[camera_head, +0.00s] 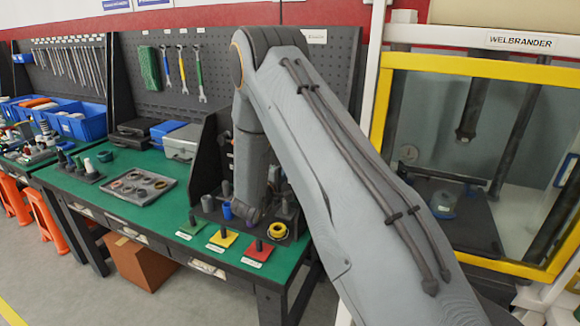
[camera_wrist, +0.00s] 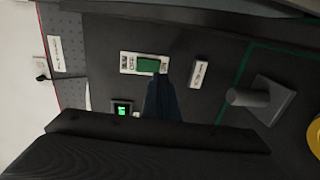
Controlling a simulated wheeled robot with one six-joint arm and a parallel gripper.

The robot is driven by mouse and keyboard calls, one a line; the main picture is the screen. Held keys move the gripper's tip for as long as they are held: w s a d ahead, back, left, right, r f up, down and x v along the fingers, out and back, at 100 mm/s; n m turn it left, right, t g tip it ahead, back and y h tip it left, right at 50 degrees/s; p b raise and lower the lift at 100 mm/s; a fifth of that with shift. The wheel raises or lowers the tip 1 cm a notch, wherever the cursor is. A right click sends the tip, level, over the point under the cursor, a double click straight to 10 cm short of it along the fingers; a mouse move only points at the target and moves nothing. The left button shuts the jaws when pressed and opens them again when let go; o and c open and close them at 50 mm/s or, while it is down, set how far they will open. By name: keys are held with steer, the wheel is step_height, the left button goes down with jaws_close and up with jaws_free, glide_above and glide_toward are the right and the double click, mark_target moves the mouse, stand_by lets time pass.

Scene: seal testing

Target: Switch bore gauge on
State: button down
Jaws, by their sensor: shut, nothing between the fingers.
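In the wrist view, a green switch (camera_wrist: 148,65) sits in a white labelled plate on a dark panel. A small square display (camera_wrist: 122,111) with lit green marks lies below and left of it. My gripper (camera_wrist: 157,82) is shut and empty, its dark fingertips at the lower right edge of the switch. I cannot tell whether they touch it. In the head view my arm reaches down to the right end of the green bench (camera_head: 150,168) and hides the switch, the display and the fingertips.
A grey peg on a square base (camera_wrist: 262,100) and a yellow ring (camera_wrist: 316,138) lie right of the fingers. In the head view, green, yellow (camera_head: 223,238) and red (camera_head: 259,250) pads line the bench's front edge. A yellow-framed machine (camera_head: 480,65) stands at right.

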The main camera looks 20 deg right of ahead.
steer(key=f+b+v, duration=0.2)
steer(key=b+v, duration=0.1)
steer(key=v, duration=0.6)
steer(key=shift+s, duration=0.2)
steer(key=shift+a, duration=0.15)
